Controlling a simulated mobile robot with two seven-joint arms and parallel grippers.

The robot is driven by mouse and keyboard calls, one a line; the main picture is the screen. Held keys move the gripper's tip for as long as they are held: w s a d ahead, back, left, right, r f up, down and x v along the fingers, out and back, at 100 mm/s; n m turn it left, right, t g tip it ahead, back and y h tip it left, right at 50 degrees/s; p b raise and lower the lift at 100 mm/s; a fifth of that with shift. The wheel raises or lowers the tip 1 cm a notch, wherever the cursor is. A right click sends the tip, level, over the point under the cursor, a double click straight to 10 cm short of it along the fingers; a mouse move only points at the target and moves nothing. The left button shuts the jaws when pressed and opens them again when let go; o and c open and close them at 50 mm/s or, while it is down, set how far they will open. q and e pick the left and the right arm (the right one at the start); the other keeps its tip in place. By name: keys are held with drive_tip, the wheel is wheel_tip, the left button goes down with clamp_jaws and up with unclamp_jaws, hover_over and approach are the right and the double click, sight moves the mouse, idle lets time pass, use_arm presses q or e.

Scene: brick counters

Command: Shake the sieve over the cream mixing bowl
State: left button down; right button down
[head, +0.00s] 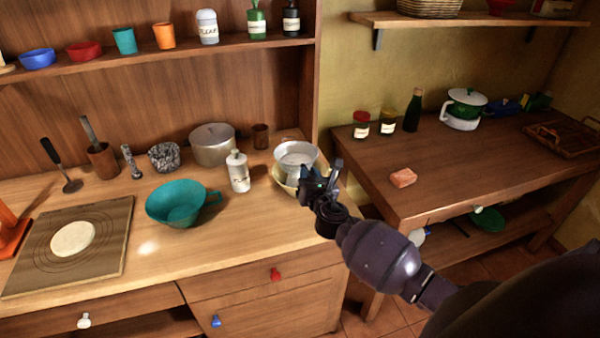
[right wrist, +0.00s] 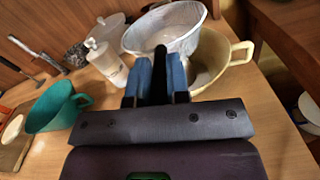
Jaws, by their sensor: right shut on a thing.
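The sieve (head: 297,152), a pale grey bowl shape with a dark handle, is over the cream mixing bowl (head: 282,181) at the counter's right end. In the right wrist view the sieve (right wrist: 172,40) overlaps the far left part of the cream bowl (right wrist: 241,54), whose handle points right. My right gripper (head: 318,184) is at the near side of the sieve, shut on its handle (right wrist: 160,62). The gap between sieve and bowl, and the sieve's inside, are hard to make out. My left gripper is not in view.
A white labelled bottle (head: 238,172) and a grey pot (head: 212,145) stand left of the sieve. A teal bowl (head: 175,205) and a board with dough (head: 115,240) lie farther left. Right, across a gap, a dark table (head: 460,180) bears jars and a sponge.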

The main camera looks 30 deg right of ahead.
drive_tip(key=shift+a, duration=0.2)
drive_tip(key=d, duration=0.3)
drive_tip(key=shift+s, duration=0.3)
idle(5.9)
drive_tip(key=shift+r, duration=0.1)
drive_tip(key=shift+r, duration=1.9)
